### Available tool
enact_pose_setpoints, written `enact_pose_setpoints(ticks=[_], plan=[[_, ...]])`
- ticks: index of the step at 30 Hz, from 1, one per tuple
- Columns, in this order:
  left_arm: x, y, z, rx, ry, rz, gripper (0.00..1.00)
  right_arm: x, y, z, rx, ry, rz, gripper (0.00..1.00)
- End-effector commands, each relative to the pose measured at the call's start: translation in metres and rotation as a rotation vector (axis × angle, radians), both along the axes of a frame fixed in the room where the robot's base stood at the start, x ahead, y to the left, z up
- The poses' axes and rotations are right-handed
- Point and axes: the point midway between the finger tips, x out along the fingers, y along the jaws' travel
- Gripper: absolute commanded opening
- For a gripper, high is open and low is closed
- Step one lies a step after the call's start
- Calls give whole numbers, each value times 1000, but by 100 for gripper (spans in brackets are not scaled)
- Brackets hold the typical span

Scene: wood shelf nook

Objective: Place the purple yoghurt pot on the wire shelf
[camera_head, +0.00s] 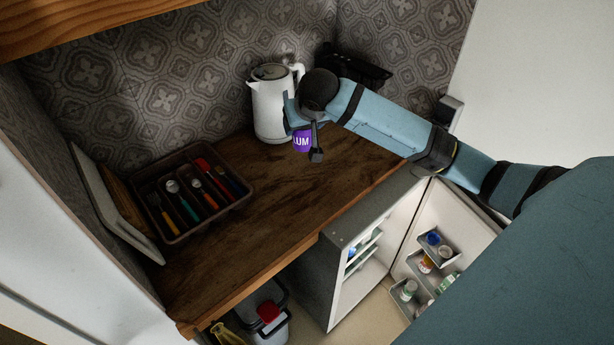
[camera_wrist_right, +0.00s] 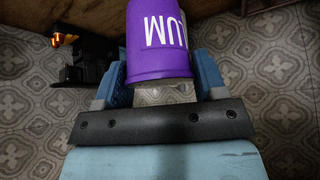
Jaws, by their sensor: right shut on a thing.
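The purple yoghurt pot (camera_head: 302,142), with white lettering, is in my right gripper (camera_head: 304,124), in front of the white kettle and above the wooden worktop. In the right wrist view the pot (camera_wrist_right: 160,42) sits between the two blue fingers of that gripper (camera_wrist_right: 160,78), which is shut on it. Shelves (camera_head: 364,249) show inside the open fridge below the worktop; I cannot tell whether one is the wire shelf. My left gripper is not in view.
The white kettle (camera_head: 268,110) stands right behind the pot. A cutlery tray (camera_head: 232,206) is at the left of the worktop (camera_head: 290,215). The fridge door (camera_head: 455,220) stands open with items in its racks. A lidded bin (camera_head: 268,322) is below.

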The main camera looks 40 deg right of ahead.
Motion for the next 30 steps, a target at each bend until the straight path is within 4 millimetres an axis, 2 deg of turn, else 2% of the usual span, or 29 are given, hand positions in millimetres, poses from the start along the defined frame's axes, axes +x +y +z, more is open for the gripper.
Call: enact_pose_setpoints(ticks=[12,15,18,26,30], plan=[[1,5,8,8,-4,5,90,-2,0,-107,0,6,0,38],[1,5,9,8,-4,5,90,-1,1,-128,0,5,0,38],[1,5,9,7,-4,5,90,-1,0,-142,-1,2,0,38],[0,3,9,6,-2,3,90,-1,1,-162,0,3,0,38],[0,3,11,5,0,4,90,-1,1,-184,-1,3,1,38]])
